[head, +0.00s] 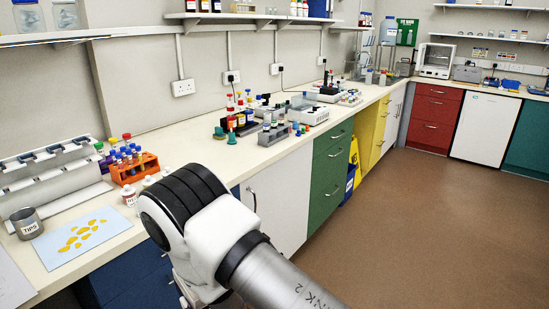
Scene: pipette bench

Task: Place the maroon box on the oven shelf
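I do not see a maroon box in the head view. A white oven-like cabinet (435,60) with a front window stands on the far right bench, above red drawers; it is too small to make out a shelf inside. One of my arms comes in from the bottom right and covers part of the near bench front. Neither of my grippers shows in the head view.
A long cream bench (180,150) runs from near left to the back. On it are an orange tube rack (134,168), a grey TIPS cup (26,223), a blue mat with yellow pieces (80,238) and several racks. The brown floor (410,230) is clear at right.

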